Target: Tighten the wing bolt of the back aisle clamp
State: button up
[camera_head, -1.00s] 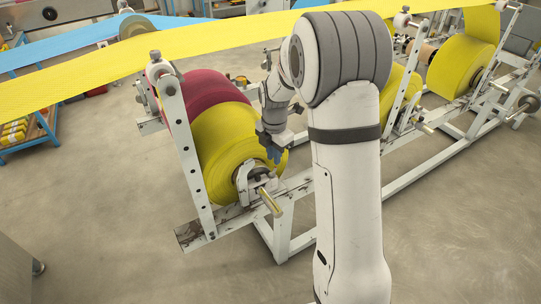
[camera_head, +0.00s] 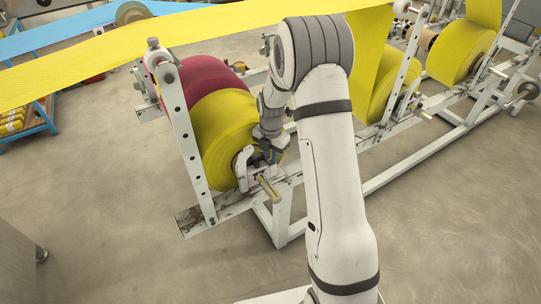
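A pale clamp (camera_head: 243,167) sits on the white frame rail at the near end of the large yellow roll (camera_head: 222,135). A brass-coloured shaft end (camera_head: 270,188) sticks out in front of it. My gripper (camera_head: 270,157) points down just right of and slightly above the clamp, close to the roll's face. Its fingers are small and dark blue. I cannot tell whether they are open or shut, or touch anything. The wing bolt cannot be made out. Which clamp is the back aisle one is not clear from this view.
A white upright post (camera_head: 185,130) stands left of the roll. A dark red roll (camera_head: 205,78) lies behind. A yellow web (camera_head: 150,50) runs overhead, close to my arm. More yellow rolls (camera_head: 460,55) sit on the frame at right. The floor in front is clear.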

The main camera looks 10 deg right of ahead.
jog(key=shift+c, duration=0.4)
grip_shut()
jog(key=m, duration=0.6)
jog(key=shift+w+m, duration=0.15)
jog(key=shift+m, duration=0.25)
jog(key=m, duration=0.4)
jog(key=shift+b, duration=0.35)
jog(key=shift+w+m, duration=0.1)
jog(key=shift+m, duration=2.1)
